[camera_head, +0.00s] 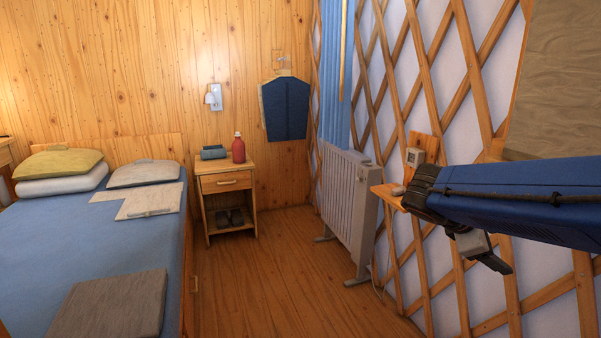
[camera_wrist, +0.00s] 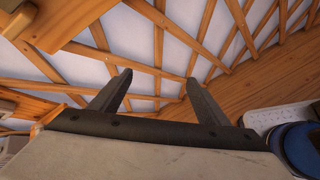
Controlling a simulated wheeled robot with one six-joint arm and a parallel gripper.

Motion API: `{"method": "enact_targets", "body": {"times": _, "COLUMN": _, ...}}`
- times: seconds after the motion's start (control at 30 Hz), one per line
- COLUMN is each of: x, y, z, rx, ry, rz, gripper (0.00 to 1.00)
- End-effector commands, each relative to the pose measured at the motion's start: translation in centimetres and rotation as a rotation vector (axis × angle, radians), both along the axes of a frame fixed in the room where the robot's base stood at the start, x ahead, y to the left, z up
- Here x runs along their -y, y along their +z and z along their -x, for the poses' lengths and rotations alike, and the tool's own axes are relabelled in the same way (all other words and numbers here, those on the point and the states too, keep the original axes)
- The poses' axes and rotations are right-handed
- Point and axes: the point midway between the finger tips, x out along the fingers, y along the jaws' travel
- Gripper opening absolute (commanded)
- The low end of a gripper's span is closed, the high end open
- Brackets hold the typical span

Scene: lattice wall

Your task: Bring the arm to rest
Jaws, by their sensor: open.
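My blue arm (camera_head: 530,205) reaches in from the right edge in the head view, in front of the lattice wall (camera_head: 455,75). It is bent at a dark joint, and my gripper (camera_head: 497,264) hangs below the forearm, pointing down and to the right. In the wrist view, the two dark fingers of my gripper (camera_wrist: 157,82) stand wide apart with nothing between them. The lattice wall also shows behind them in the wrist view (camera_wrist: 165,45).
A small wooden shelf (camera_head: 388,197) on the wall is close to my arm's dark joint. A white radiator (camera_head: 345,205) stands by the wall. The bed (camera_head: 55,235) and nightstand (camera_head: 225,181) are at left. The wooden floor (camera_head: 285,270) between is clear.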

Motion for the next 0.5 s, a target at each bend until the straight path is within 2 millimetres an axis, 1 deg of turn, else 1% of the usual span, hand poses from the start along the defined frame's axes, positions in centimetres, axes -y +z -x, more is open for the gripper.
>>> {"method": "enact_targets", "body": {"times": 0.03, "x": -0.2, "y": -0.9, "z": 1.8, "rx": 0.048, "ry": -0.044, "rz": -0.074, "gripper": 0.70}}
{"method": "enact_targets", "body": {"times": 0.2, "x": -2.5, "y": -4.6, "z": 6.7, "rx": 0.217, "ry": -0.217, "rz": -0.345, "gripper": 0.70}}
{"method": "enact_targets", "body": {"times": 0.3, "x": -4.4, "y": -6.5, "z": 9.2, "rx": 0.315, "ry": -0.331, "rz": -0.502, "gripper": 0.70}}
{"method": "enact_targets", "body": {"times": 0.37, "x": -5.6, "y": -7.4, "z": 10.5, "rx": 0.374, "ry": -0.403, "rz": -0.596, "gripper": 0.70}}
{"method": "enact_targets", "body": {"times": 0.4, "x": -6.5, "y": -8.0, "z": 11.3, "rx": 0.412, "ry": -0.452, "rz": -0.658, "gripper": 0.70}}
{"method": "enact_targets", "body": {"times": 0.5, "x": -8.7, "y": -9.2, "z": 13.1, "rx": 0.503, "ry": -0.577, "rz": -0.810, "gripper": 0.70}}
